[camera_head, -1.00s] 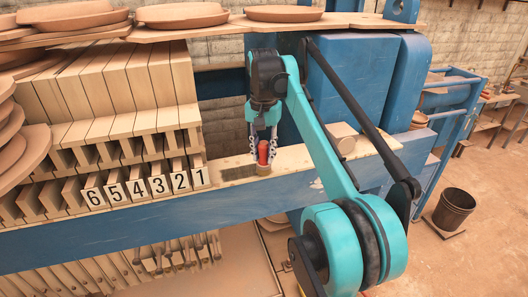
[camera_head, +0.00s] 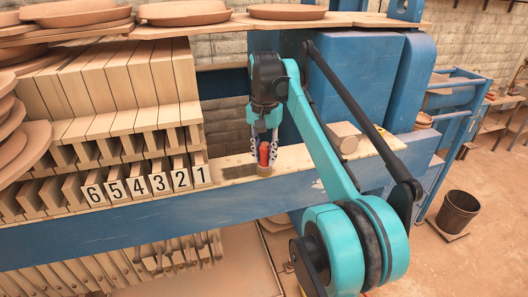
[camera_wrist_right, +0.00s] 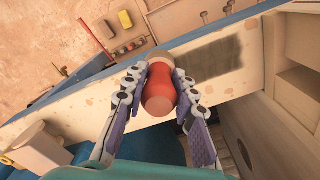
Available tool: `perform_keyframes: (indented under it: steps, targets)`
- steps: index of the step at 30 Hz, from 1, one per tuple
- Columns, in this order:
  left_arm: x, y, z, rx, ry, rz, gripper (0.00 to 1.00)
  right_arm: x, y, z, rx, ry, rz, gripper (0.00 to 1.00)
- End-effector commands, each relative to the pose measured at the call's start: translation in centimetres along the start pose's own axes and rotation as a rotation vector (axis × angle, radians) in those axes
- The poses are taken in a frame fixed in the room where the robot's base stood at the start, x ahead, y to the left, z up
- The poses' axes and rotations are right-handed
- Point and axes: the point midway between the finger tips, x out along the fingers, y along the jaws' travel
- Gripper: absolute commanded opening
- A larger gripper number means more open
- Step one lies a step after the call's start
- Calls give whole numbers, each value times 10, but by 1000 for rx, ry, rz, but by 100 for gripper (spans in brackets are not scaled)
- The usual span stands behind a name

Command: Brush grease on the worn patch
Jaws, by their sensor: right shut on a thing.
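My right gripper (camera_head: 263,151) is shut on a red-handled brush (camera_head: 264,154), held upright with its head down at the beam's top. In the right wrist view the red handle (camera_wrist_right: 159,90) sits between the two fingers, with a tan collar beyond it. The worn patch (camera_wrist_right: 201,65) is a dark grey rectangle on the pale top of the beam, right beside the brush's far end. In the head view the patch (camera_head: 238,170) lies just left of the brush. Whether the bristles touch the surface is hidden. My left gripper is not in view.
The blue beam (camera_head: 120,228) runs across the front. Filter plates with number tags (camera_head: 149,185) stand left of the patch. A round tan block (camera_head: 344,137) sits on the beam to the right. A dark bucket (camera_head: 457,211) stands on the floor.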

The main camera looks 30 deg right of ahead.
Motion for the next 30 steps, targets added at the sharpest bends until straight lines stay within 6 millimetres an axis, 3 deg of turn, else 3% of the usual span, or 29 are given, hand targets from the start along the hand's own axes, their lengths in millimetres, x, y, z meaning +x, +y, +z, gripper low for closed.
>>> perform_keyframes:
  steps: [5, 8, 21, 30]
  targets:
    - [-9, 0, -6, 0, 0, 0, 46, -5, 2, 1, -3, 0, 0, 0]
    - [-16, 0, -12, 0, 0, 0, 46, -32, 3, 2, -4, 0, 0, 0]
    - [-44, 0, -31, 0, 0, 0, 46, -69, 6, 5, -9, 0, 0, 0]
    - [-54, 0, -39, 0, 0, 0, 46, -84, 8, 6, -11, 0, 0, 0]
